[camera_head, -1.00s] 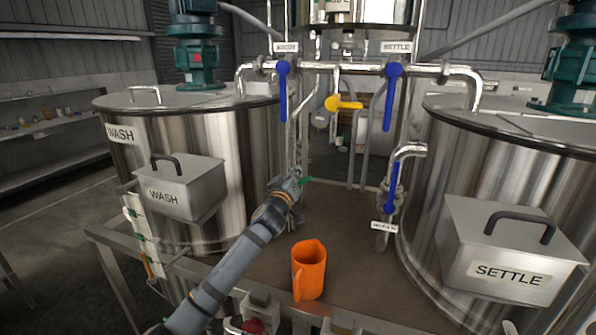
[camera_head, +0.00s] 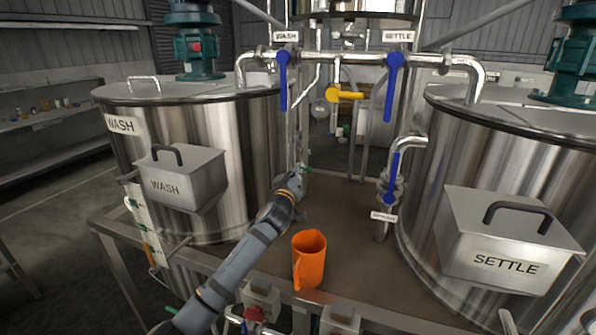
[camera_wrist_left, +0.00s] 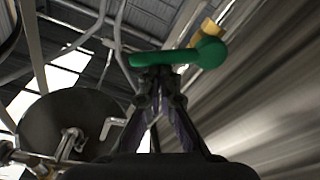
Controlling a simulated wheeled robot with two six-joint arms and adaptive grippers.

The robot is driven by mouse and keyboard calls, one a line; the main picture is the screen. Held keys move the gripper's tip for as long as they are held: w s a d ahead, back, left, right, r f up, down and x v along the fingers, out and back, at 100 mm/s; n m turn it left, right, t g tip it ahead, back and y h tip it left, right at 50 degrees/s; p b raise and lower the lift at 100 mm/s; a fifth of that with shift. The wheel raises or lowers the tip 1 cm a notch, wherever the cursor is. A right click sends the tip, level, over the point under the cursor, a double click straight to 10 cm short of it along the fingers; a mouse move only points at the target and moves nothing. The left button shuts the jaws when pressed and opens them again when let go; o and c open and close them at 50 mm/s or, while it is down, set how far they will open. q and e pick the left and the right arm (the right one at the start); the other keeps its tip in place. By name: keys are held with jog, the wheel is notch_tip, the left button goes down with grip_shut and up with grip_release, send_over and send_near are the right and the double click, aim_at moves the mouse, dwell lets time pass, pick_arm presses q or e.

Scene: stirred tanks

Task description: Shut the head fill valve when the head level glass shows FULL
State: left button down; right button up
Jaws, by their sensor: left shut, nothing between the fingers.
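My left gripper (camera_head: 302,172) is shut and empty, just right of the WASH tank, above the brown tabletop. In the left wrist view its closed fingertips (camera_wrist_left: 158,76) are right at a green lever handle (camera_wrist_left: 178,58) with a yellow part at its upper right. I cannot tell whether they touch it. A small bit of the green lever (camera_head: 307,168) shows at the fingertips in the head view. I cannot tell from a label whether this is the head fill valve. The upper tank (camera_head: 375,10) is cut off by the top edge, and no readable level glass shows. My right gripper is not in view.
The WASH tank (camera_head: 240,140) stands left and the SETTLE tank (camera_head: 480,160) right. An orange jug (camera_head: 309,260) stands near the table's front edge. Bare tabletop (camera_head: 345,215) lies between the tanks.

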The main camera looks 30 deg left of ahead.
pick_arm(q)
jog(key=shift+f, duration=0.15)
jog(key=shift+w+d+f+m+h+b, duration=0.15)
jog(key=shift+d+f+m+b, duration=0.5)
jog(key=shift+m, duration=0.65)
jog(key=shift+d+f+m+h+b, duration=0.1)
jog(key=shift+f+m+h+b, duration=0.25)
jog(key=shift+m+b, duration=0.75)
